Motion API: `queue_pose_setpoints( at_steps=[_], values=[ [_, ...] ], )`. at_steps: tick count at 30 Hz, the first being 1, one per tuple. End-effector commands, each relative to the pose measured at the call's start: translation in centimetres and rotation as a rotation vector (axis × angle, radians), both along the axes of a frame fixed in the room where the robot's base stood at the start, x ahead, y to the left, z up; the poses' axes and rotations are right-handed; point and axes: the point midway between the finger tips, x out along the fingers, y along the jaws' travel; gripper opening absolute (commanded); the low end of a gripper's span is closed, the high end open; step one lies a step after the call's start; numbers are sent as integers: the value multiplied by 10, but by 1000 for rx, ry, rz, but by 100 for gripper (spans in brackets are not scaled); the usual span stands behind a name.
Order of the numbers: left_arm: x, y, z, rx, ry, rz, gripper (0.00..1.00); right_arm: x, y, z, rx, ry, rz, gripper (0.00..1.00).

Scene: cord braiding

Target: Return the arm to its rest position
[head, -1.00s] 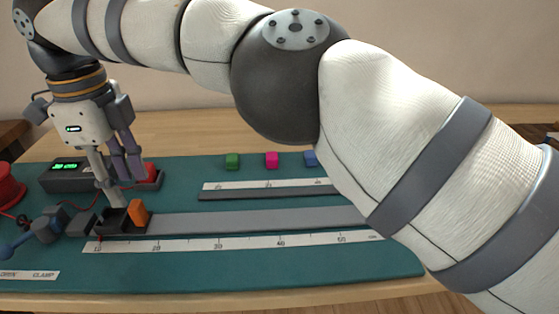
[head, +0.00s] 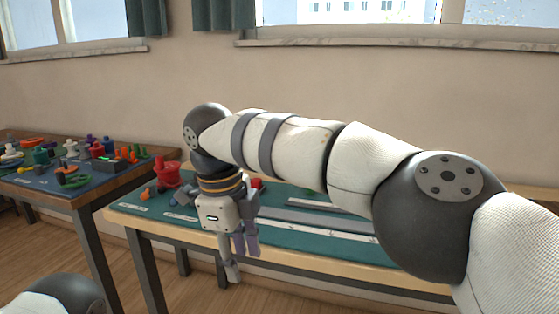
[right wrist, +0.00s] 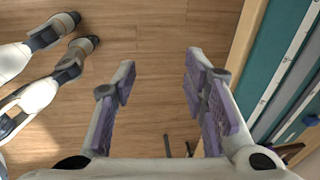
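My right arm reaches across the head view from the right, and its right gripper (head: 241,262) hangs fingers down in front of the front edge of the work table (head: 290,250). In the right wrist view, the gripper's purple-padded fingers (right wrist: 158,82) stand wide apart with only wooden floor between them. The gripper holds nothing. My left gripper is not recognisable in either view; only a dark and white part of my own body shows at the lower left of the head view.
The table's green mat (head: 275,238) carries grey rails, white rulers and a red spool (head: 166,174). My right arm hides part of it. A second table (head: 75,200) at the left holds many small coloured parts. Open floor (head: 60,245) lies in front.

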Motion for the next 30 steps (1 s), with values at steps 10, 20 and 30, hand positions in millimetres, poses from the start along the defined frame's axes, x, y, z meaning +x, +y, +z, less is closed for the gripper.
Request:
queue_pose_setpoints(
  at_steps=[10,20,30],
  values=[
    [16,0,15,0,-54,0,0,24,-123,-172,-597,-404,726,40],
    [27,0,26,0,-92,2,0,-233,-230,-319,-263,-39,1612,40],
    [31,0,30,0,-108,2,0,-423,-289,-289,170,295,1805,40]
  ],
)
